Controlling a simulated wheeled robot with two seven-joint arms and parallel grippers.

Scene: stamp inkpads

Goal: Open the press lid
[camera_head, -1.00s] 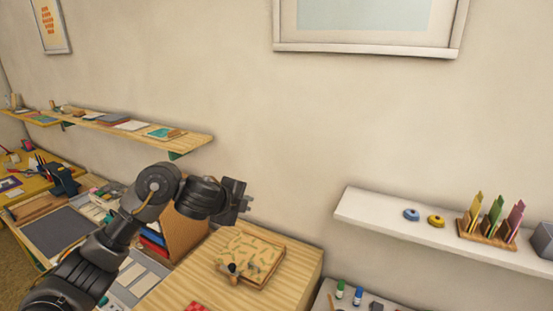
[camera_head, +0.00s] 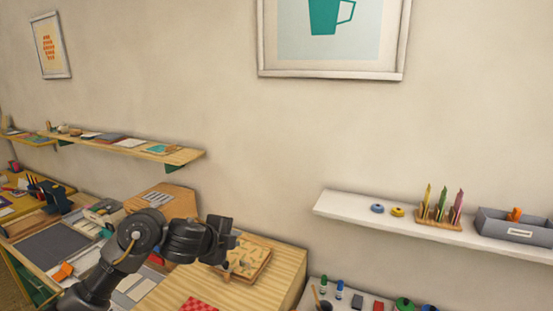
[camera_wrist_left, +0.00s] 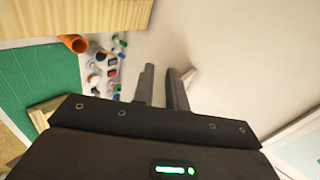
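A square board with a leaf-like pattern and a wooden rim (camera_head: 262,262) lies on the light wooden table. A small dark knob-like piece sits at its near side; I cannot tell for sure that this is the press and its lid. My left gripper (camera_head: 234,242) is in front of the board's left part in the head view and hides some of it. In the left wrist view its two fingers (camera_wrist_left: 162,88) stand apart with nothing between them. Whether it touches the board cannot be told. My right gripper is not in view.
A red checked piece (camera_head: 198,304) lies on the table's near part. A white shelf (camera_head: 400,222) with rings, a card holder and a grey bin (camera_head: 515,230) is on the right wall. The left wrist view shows a green mat (camera_wrist_left: 40,90) and an orange cup (camera_wrist_left: 73,43).

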